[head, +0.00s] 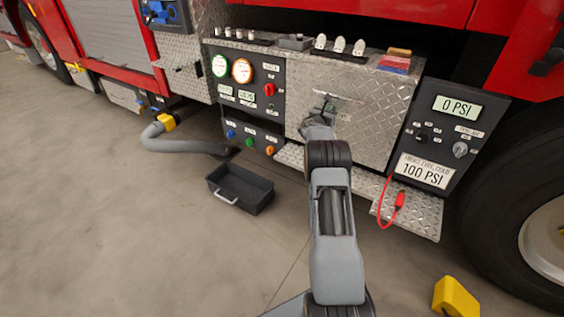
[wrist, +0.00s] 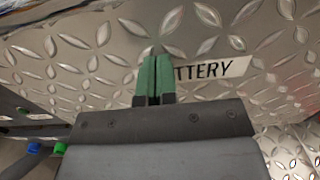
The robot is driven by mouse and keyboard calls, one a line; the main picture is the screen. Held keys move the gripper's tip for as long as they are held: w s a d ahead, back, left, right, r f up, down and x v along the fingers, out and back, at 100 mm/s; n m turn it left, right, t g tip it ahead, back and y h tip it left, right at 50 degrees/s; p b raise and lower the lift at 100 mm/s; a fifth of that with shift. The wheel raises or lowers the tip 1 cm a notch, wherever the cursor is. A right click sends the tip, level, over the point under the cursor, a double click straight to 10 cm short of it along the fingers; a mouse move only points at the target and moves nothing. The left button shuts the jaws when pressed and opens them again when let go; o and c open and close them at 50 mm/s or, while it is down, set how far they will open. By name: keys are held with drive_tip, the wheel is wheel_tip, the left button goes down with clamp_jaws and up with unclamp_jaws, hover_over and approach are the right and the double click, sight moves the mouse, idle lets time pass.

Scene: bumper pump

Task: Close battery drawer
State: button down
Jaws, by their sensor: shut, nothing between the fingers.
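The battery drawer (head: 372,120) has a silver diamond-plate front, in the middle of the truck's pump panel in the head view. Its front fills much of the wrist view (wrist: 255,75), with a label (wrist: 212,68) reading "TTERY"; my fingers hide the label's left end. My gripper (head: 326,108) is at the left part of the drawer front. In the wrist view its green fingertips (wrist: 155,62) are together and empty, against or very near the plate; contact cannot be told. Whether the drawer sits flush is unclear.
A gauge panel (head: 243,72) is left of the drawer, and a PSI display panel (head: 440,135) is right of it. A diamond-plate step (head: 415,212) with a red cable runs below. A black tray (head: 240,187) and a yellow block (head: 455,297) lie on the floor.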

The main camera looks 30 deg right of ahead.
drive_tip(key=shift+s+d+r, duration=0.15)
drive_tip(key=shift+d+r, duration=0.2)
drive_tip(key=shift+a, duration=0.1)
drive_tip(key=w+v, duration=0.1)
drive_tip(key=v, duration=1.3)
drive_tip(key=s+a+r+m+g+y+p, duration=0.25)
drive_tip(key=s+a+r+m+p, duration=0.3)
drive_tip(key=s+r+p, duration=0.35)
drive_tip(key=s+a+r+m+g+y+p, duration=0.1)
drive_tip(key=s+a+r+m+g+p, duration=0.45)
drive_tip(key=r, duration=0.55)
drive_tip(key=s+a+r+m+t+y+p, duration=0.1)
drive_tip(key=s+a+r+m+y+p, duration=0.5)
drive_tip(key=s+a+p, duration=0.2)
drive_tip(key=s+a+r+m+t+y+p, duration=0.1)
drive_tip(key=s+a+r+m+y+p, duration=0.5)
drive_tip(key=a, duration=0.6)
drive_tip(key=s+m+p, duration=0.1)
drive_tip(key=s+p, duration=0.1)
drive_tip(key=s, duration=0.1)
drive_tip(key=shift+s+r, duration=0.25)
drive_tip(key=shift+r, duration=0.15)
